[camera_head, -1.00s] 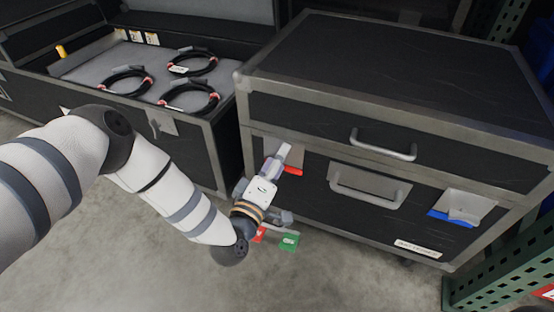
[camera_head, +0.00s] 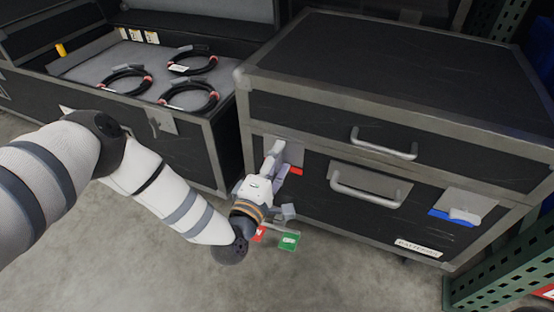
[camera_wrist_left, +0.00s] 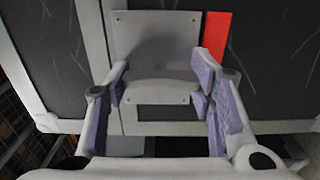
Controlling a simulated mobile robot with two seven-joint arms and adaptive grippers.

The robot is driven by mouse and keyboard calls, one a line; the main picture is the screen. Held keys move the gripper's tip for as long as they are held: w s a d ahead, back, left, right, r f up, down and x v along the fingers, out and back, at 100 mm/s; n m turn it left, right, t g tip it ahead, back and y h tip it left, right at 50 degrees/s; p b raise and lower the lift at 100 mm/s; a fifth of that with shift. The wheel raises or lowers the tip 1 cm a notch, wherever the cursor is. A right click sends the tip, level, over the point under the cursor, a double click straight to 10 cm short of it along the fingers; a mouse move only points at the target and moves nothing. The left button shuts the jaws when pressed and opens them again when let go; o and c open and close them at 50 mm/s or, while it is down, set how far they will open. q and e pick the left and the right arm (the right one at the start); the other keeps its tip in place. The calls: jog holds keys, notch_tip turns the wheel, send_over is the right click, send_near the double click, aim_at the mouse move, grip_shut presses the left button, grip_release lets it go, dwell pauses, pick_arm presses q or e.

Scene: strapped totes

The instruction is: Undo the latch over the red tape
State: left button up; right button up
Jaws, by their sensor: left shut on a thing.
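The red tape (camera_head: 296,170) is a short strip on the lower front left of the closed black case (camera_head: 390,70). In the left wrist view the red tape (camera_wrist_left: 216,35) stands upright just right of a grey metal latch (camera_wrist_left: 157,45). My left gripper (camera_head: 275,158) is at that latch in the head view and hides part of it. In the wrist view my left gripper (camera_wrist_left: 160,88) has one finger at each side of the latch's lower part and is shut on it. The fingers' exact contact is partly hard to see. My right gripper is not in view.
A second latch with blue tape (camera_head: 452,215) is on the same case at right. Two handles, one the upper handle (camera_head: 384,146), stick out between. An open case (camera_head: 90,85) with coiled cables stands at left. A green tag (camera_head: 289,241) shows below my gripper.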

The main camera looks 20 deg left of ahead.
pick_arm(q)
jog(key=shift+d, duration=0.15)
jog(key=o, duration=1.2)
jog(key=s, duration=1.2)
jog(key=shift+a, duration=0.25)
